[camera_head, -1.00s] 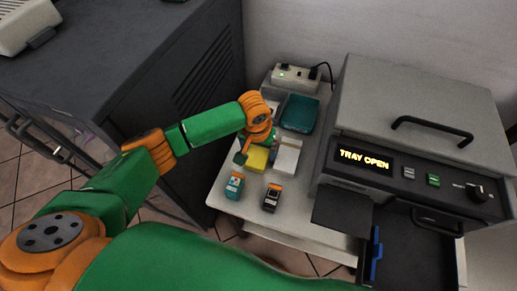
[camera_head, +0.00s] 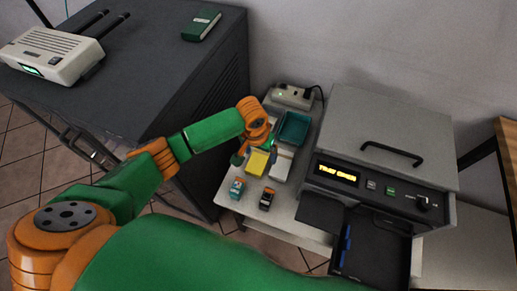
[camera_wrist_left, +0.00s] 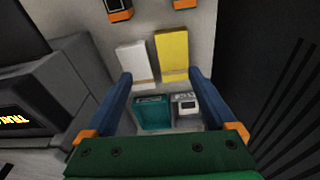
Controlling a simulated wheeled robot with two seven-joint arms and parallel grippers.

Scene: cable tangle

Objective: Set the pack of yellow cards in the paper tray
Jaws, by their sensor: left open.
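The pack of yellow cards (camera_head: 258,163) lies flat on the light table beside a white pack (camera_head: 281,166). It also shows in the left wrist view (camera_wrist_left: 172,52), past the fingertips. My left gripper (camera_head: 255,153) is open and empty, just behind and above the yellow pack. In the left wrist view my two blue fingers (camera_wrist_left: 160,78) are spread wide, with nothing between them. Whether they touch the table is unclear. The paper tray (camera_head: 385,262) is the dark open drawer at the front of the grey printer (camera_head: 385,135), with a blue guide inside. My right gripper is out of view.
A teal bin (camera_head: 294,128) and a power strip (camera_head: 293,96) stand behind the packs. A teal cartridge (camera_head: 237,188) and a black-and-orange cartridge (camera_head: 267,199) stand in front. A dark flap (camera_head: 319,212) lies between the table and the drawer. A dark cabinet (camera_head: 150,90) is left.

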